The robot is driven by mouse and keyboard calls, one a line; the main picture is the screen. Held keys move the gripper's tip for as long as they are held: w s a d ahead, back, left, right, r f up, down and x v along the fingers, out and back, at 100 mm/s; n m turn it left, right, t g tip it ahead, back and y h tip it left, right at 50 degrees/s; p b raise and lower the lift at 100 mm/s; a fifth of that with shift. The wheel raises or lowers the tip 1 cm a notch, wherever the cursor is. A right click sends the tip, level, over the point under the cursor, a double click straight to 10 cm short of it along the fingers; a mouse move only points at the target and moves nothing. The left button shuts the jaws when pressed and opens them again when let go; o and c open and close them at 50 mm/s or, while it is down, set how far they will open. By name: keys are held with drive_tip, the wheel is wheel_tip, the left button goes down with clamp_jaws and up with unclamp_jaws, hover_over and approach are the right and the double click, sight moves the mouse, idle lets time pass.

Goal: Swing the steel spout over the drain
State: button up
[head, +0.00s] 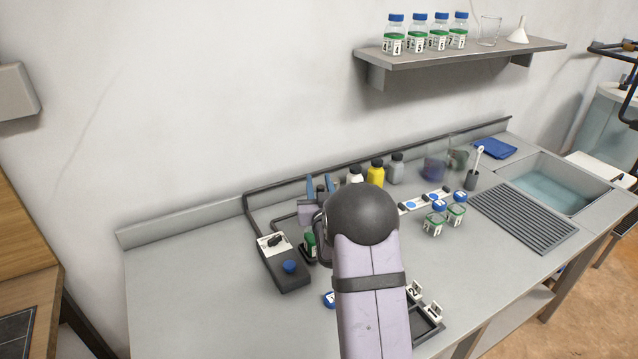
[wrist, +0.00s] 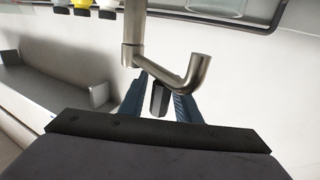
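The steel spout (wrist: 187,78) is a bent brushed tube in the wrist view, joined to a straight tube (wrist: 134,35) and crossing in front of my fingertips. I cannot pick it out in the head view, where my arm covers much of that area. My gripper (wrist: 159,92) has its two blue fingers apart, with a dark faceted piece (wrist: 158,100) between them; no firm grip on it shows. In the head view my gripper (head: 320,187) points up, above the back of the bench. A drain is not clearly visible; a basin (head: 548,185) with bluish water is at right.
A ribbed grey rack (head: 522,216) lies beside the basin. Two labelled jars (head: 434,222) and a dark box with a blue knob (head: 284,265) stand on the bench. Capped bottles (head: 376,171) stand near the back. The bench's front left is clear.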

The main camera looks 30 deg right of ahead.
clamp_jaws()
drive_tip(key=shift+s+d+n+y+b, duration=0.15)
drive_tip(key=shift+n+y+b, duration=0.15)
drive_tip(key=shift+y, duration=0.2)
drive_tip(key=n+y, duration=0.1)
drive_tip(key=y, duration=0.1)
drive_tip(key=s+n+t+y+b, duration=0.1)
drive_tip(key=y, duration=0.1)
drive_tip(key=s+d+n+y, duration=0.1)
drive_tip(key=n+y, duration=0.1)
drive_tip(key=shift+s+d+n+g+y, duration=0.3)
drive_tip(key=shift+d+n+g+y, duration=0.15)
drive_tip(key=shift+n+y, duration=0.95)
drive_tip(key=shift+s+d+n+g+y, duration=0.35)
drive_tip(key=shift+n+y, duration=0.5)
drive_tip(key=shift+y, duration=1)
drive_tip(key=shift+s+d+n+g+y, duration=0.2)
drive_tip(key=shift+d+n+g+y, duration=0.25)
drive_tip(key=shift+n+y, duration=0.95)
drive_tip(key=shift+s+d+r+n+g+y+b, duration=0.15)
drive_tip(key=shift+n+g+y+b, duration=0.25)
drive_tip(key=shift+g+y, duration=0.4)
drive_tip(key=shift+d+f+n+g+y+b, duration=0.1)
drive_tip(key=shift+d+n+g+y+b, duration=0.25)
drive_tip(key=shift+y, duration=0.6)
drive_tip(key=shift+a+r, duration=0.1)
drive_tip(key=shift+r, duration=0.1)
